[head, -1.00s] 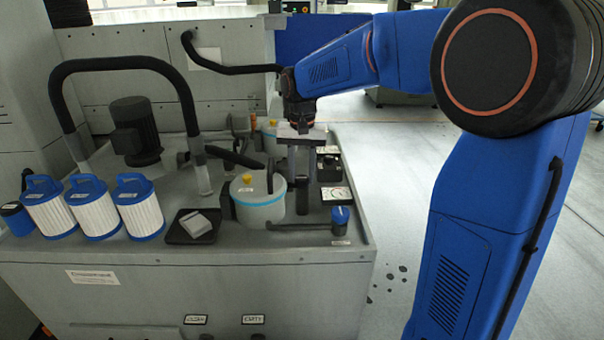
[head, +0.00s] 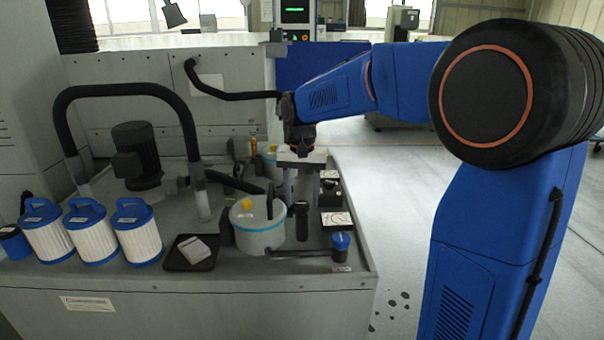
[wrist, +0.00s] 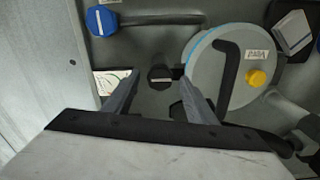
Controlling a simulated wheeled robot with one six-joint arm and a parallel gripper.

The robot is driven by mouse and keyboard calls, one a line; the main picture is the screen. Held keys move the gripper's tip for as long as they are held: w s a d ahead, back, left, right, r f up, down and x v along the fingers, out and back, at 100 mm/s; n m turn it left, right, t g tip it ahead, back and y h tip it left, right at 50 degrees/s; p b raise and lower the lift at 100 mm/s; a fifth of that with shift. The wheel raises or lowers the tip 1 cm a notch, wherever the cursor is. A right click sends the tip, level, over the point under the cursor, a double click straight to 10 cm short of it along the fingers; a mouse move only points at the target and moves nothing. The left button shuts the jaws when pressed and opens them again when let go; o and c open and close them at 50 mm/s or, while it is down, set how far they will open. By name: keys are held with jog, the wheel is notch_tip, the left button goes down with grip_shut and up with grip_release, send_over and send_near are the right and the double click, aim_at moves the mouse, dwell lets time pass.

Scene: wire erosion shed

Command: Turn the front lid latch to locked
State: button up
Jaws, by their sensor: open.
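The front round canister (head: 258,232) has a grey lid, a blue band and a yellow knob. A bent black handle also shows on its lid (wrist: 214,75) in the wrist view. Beside it stands a short black post (head: 301,222), whose round top with a white line (wrist: 160,77) lies between my fingertips in the wrist view. I cannot tell for sure whether this post is the lid latch. My gripper (head: 303,198) points down and is open, with nothing held. In the wrist view its fingers (wrist: 158,82) reach to either side of the black top; contact cannot be judged.
A blue-topped knob (head: 341,243) with a long dark bar stands at the front right corner. White filters with blue caps (head: 88,232), a black tray (head: 178,262) and a dark motor (head: 135,155) fill the left. A gauge (head: 336,219) lies right of the post.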

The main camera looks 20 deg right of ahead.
aim_at(302, 203)
notch_tip(302, 203, up, 17)
jog(key=shift+f, duration=0.15)
dwell(0.5)
jog(key=s+d+f+n+t, duration=0.1)
jog(key=s+d+f, duration=0.1)
jog(key=s+f, duration=0.4)
jog(key=s+d+f+n+t, duration=0.2)
jog(key=s+f, duration=0.5)
jog(key=s, duration=0.8)
jog(key=s+d+f+n+t, duration=0.1)
jog(key=s+d+f+n, duration=0.1)
jog(key=s+f, duration=0.4)
jog(key=s, duration=0.4)
jog(key=shift+s+d+f+t, duration=0.2)
jog(key=shift+d+f+t, duration=0.05)
jog(key=shift+t, duration=0.05)
jog(key=shift+s+f, duration=0.2)
jog(key=shift+f, duration=0.15)
jog(key=shift+c, duration=0.2)
jog(key=c, duration=0.5)
jog(key=shift+o, duration=0.2)
jog(key=shift+d, duration=0.1)
